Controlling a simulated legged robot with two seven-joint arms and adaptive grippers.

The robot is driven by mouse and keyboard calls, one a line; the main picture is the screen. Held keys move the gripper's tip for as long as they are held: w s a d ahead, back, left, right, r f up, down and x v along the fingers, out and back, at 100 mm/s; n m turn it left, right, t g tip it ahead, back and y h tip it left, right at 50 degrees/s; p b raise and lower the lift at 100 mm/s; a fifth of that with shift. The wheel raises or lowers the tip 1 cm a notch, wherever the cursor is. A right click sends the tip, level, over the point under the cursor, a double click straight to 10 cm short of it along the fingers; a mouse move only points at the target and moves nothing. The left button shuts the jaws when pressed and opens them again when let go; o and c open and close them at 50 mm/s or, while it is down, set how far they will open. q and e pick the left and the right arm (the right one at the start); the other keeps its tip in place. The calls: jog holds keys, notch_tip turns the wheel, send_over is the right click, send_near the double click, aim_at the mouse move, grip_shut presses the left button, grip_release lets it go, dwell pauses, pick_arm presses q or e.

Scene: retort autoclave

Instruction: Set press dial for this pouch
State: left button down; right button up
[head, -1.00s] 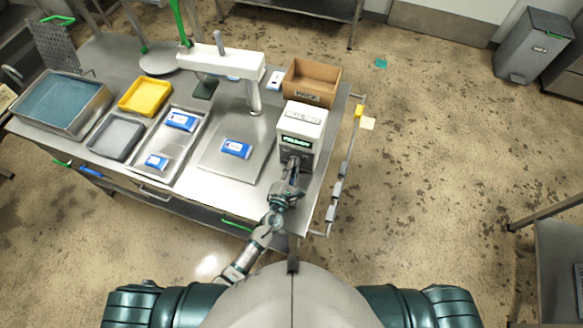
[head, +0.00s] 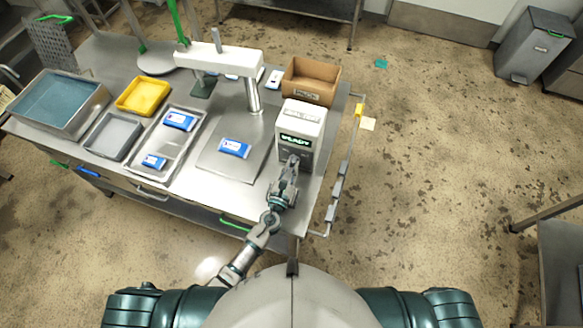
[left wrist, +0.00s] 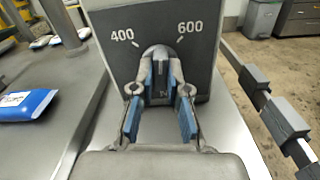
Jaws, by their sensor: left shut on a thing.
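The press control box (head: 303,116) is white on top with a dark grey front and a small lit green display, too small to read surely. In the left wrist view its dial (left wrist: 160,62) is a dark knob between the marks 400 and 600, roughly upright. My left gripper (head: 291,165) is at the box front; in the left wrist view its blue-padded fingers (left wrist: 160,80) are shut on the dial from both sides. A blue and white pouch (head: 234,148) lies on the flat steel plate (head: 222,171), left of the box. My right gripper is out of view.
A steel tray (head: 137,173) holds two more blue pouches (head: 179,121). A grey tray (head: 108,136), a yellow tray (head: 142,96) and a cardboard box (head: 311,83) stand on the table. A white press arm (head: 220,60) spans behind the plate. A rail (head: 343,175) runs along the table's right edge.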

pick_arm(q)
jog(key=n+b, duration=0.1)
jog(key=n, duration=0.1)
jog(key=f+n, duration=0.1)
jog(key=n, duration=0.2)
jog(key=shift+s+n+b, duration=0.2)
jog(key=shift+n+b, duration=0.1)
jog(key=shift+b, duration=0.1)
jog(key=n, duration=0.3)
jog(key=shift+b, duration=0.4)
jog(key=shift+n, duration=0.9)
jog(key=c, duration=1.4)
grip_release()
jog(key=shift+r, duration=0.1)
jog(key=shift+o, duration=1.2)
jog(key=shift+w+r, duration=0.1)
jog(key=shift+r, duration=0.05)
